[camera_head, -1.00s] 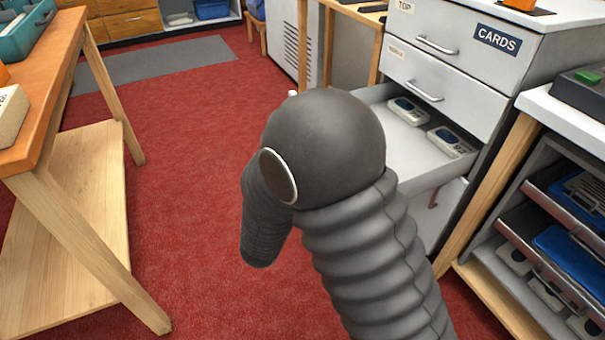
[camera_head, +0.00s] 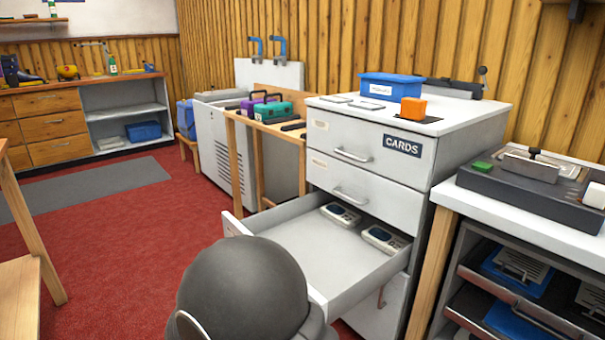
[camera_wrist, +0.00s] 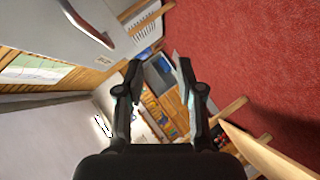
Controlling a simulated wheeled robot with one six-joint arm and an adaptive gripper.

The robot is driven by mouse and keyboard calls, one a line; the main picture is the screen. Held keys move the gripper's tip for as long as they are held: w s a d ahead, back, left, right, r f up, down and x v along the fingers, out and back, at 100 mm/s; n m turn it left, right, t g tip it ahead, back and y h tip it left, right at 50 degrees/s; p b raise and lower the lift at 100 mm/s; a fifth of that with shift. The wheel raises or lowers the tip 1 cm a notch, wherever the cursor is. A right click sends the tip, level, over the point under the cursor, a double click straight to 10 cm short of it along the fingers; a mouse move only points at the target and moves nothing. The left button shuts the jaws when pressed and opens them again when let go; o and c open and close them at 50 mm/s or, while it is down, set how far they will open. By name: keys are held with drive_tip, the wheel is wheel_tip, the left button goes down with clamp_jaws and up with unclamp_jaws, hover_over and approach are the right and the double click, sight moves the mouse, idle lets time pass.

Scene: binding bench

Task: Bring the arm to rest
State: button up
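My gripper (camera_wrist: 158,62) shows in the wrist view with its two dark fingers apart and nothing between them. It points across the room, beyond which lie red floor and wooden furniture, and this view is turned on its side. In the head view, a dark grey rounded joint of my arm stands at the bottom, in front of the open drawer's near left corner. My gripper is out of the head view.
A grey cabinet (camera_head: 365,214) marked CARDS has a pulled-out drawer (camera_head: 300,250) holding two handheld devices (camera_head: 340,215). A blue box (camera_head: 390,88) and an orange block (camera_head: 413,108) sit on top. A bench (camera_head: 545,228) stands right.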

drive_tip(key=s+a+f+m+g+y, duration=0.2)
drive_tip(key=s+a+f+g+y, duration=0.15)
drive_tip(key=s+f+g, duration=0.2)
drive_tip(key=s+d+r+m+g, duration=0.2)
drive_tip(key=s+d+r+g, duration=0.25)
drive_tip(key=s, duration=0.25)
drive_tip(key=s+d+r+m+h, duration=0.1)
drive_tip(key=s+d+r+m, duration=0.1)
drive_tip(key=d+r, duration=0.5)
drive_tip(key=s+d+r+m+t+h, duration=0.1)
drive_tip(key=d+r, duration=0.6)
drive_tip(key=d, duration=0.8)
drive_tip(key=s+d+r+m+t+h, duration=0.1)
drive_tip(key=s+d+r+m+h, duration=0.1)
drive_tip(key=s+d+r+m, duration=0.3)
drive_tip(key=d+r+m, duration=0.1)
drive_tip(key=d+r, duration=0.2)
drive_tip(key=d, duration=0.4)
drive_tip(key=shift+s, duration=0.15)
